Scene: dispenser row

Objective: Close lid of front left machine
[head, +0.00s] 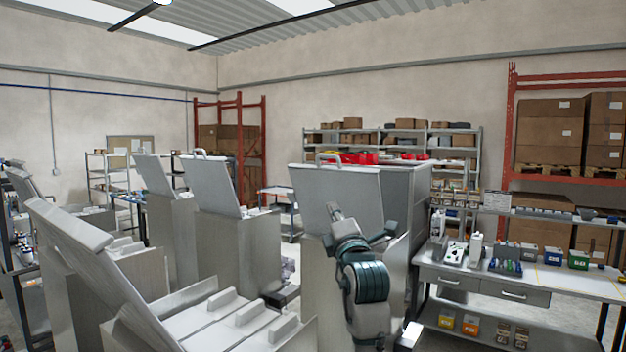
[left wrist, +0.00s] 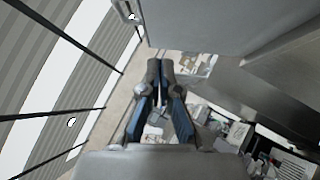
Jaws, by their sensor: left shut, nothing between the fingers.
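Several grey metal machines with raised lids stand in the head view. A large machine (head: 225,325) fills the lower left, with its lid (head: 85,250) tilted up. Another machine (head: 318,285) stands at centre, its lid (head: 310,190) raised and a handle on its top edge. Which one counts as front left I cannot tell. My left gripper (head: 335,211) is shut and empty, in front of the centre machine's lid; contact cannot be judged. In the left wrist view the shut fingers (left wrist: 160,68) point toward a grey panel (left wrist: 225,25). My right gripper is out of view.
Two more open machines (head: 220,250) stand behind at the left. A workbench (head: 500,285) with bottles, bins and boxes stands at right. Shelves (head: 390,140) and a red rack (head: 510,130) with cartons line the back wall.

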